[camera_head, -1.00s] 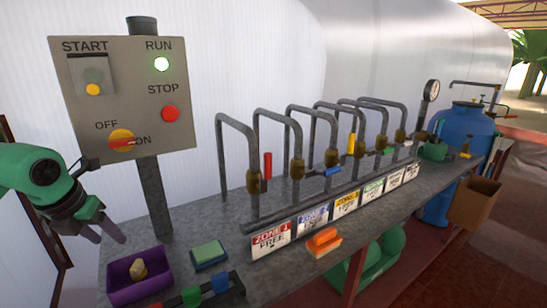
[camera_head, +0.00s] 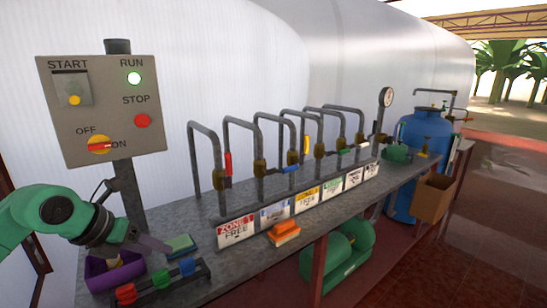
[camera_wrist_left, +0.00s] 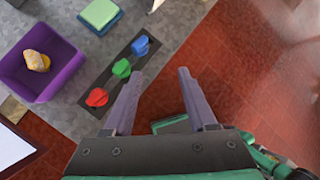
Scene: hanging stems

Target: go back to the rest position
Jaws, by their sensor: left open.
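My left gripper (camera_head: 150,243) reaches in from the left in the head view, above the near left end of the grey bench. In the left wrist view the left gripper (camera_wrist_left: 158,100) has its two fingers well apart with nothing between them. Beyond its fingers lies a dark strip with red, green and blue knobs (camera_wrist_left: 121,68). A purple bin (camera_wrist_left: 65,77) with a yellowish lump (camera_wrist_left: 36,60) inside stands to the left there. My right gripper is in neither view.
A control panel (camera_head: 70,130) on a post stands behind the left arm, its green RUN lamp lit. Pipes with valves (camera_head: 259,168) line the bench (camera_head: 190,215). A green and blue sponge (camera_head: 178,246) and an orange block (camera_head: 284,230) lie on it. Red-tiled floor (camera_head: 430,250) is open at right.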

